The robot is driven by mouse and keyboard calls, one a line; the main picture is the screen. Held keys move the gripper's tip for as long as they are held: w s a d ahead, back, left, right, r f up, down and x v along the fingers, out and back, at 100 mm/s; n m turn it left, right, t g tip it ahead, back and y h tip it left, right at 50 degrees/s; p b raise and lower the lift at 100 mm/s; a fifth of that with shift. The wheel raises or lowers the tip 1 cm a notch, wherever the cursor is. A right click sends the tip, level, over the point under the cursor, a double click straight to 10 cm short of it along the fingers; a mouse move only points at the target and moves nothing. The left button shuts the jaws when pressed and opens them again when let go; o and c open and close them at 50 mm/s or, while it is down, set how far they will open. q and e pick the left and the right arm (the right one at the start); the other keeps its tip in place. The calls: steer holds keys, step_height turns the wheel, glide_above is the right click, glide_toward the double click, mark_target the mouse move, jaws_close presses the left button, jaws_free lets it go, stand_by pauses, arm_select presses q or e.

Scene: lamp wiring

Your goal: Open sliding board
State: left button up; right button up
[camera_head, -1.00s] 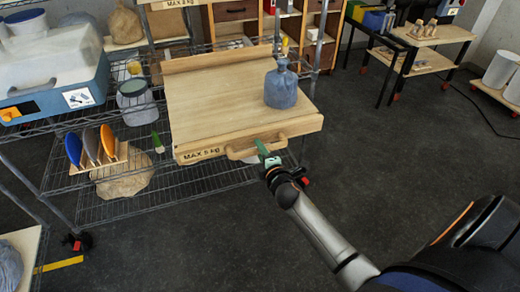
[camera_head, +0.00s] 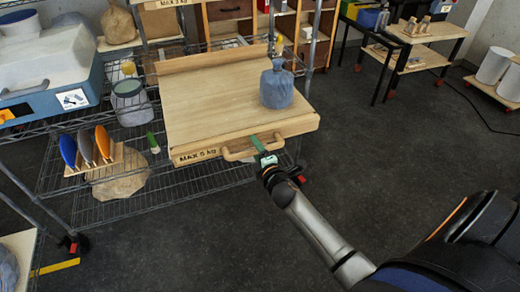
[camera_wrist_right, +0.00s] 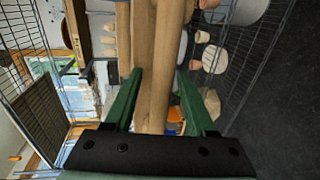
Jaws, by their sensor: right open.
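The sliding board (camera_head: 205,115) is a light wooden shelf marked "MAX 5 kg" on the wire rack, with a blue bottle (camera_head: 277,88) standing on its right part. A wooden handle (camera_head: 236,155) is fixed to its front edge. My right gripper (camera_head: 262,149) is at the right part of this handle. In the right wrist view its green fingers (camera_wrist_right: 159,74) are apart, with wooden bars of the handle and board front showing between them. I cannot tell whether the fingers touch the handle. My left gripper is not in view.
A blue and white case (camera_head: 55,75) stands on the rack at left. Below it, a holder (camera_head: 75,168) carries blue, grey and orange discs. A jar (camera_head: 132,103) stands left of the board. The dark floor (camera_head: 400,150) in front and to the right is clear.

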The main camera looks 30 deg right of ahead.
steer(key=v, duration=1.2)
steer(key=shift+s, duration=0.2)
steer(key=s+a+f+m+g+y, duration=0.6)
steer(key=s+a+f+m, duration=0.7)
steer(key=s+a+f, duration=0.1)
step_height(320, 180, down, 2)
steer(key=shift+s+f, duration=0.1)
steer(key=shift+s, duration=0.35)
